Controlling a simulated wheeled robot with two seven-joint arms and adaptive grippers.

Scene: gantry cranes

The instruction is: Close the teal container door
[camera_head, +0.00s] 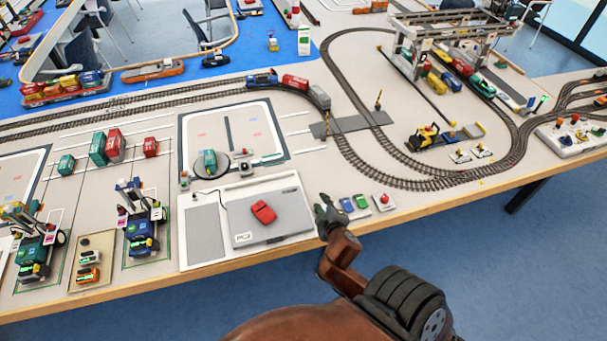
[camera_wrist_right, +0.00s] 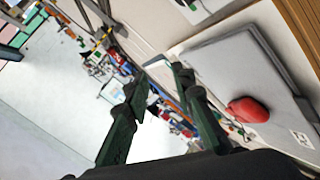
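Several teal containers show in the head view. A tall one (camera_head: 98,149) stands beside a red one at the left. A small one (camera_head: 66,165) lies left of it. Another teal container (camera_head: 208,162) sits on a round grey turntable (camera_head: 211,172) within a dark-framed panel. All are too small to tell a door or whether it is open. My right gripper (camera_head: 325,208) is beside the right edge of a grey pad, well right of these containers. In the right wrist view its two dark green fingers (camera_wrist_right: 158,80) are apart with nothing between them. My left gripper is not in view.
Small controls with a red button (camera_head: 384,199) are right of my gripper. Rail tracks (camera_head: 370,165) and a gantry crane (camera_head: 450,25) stand farther back.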

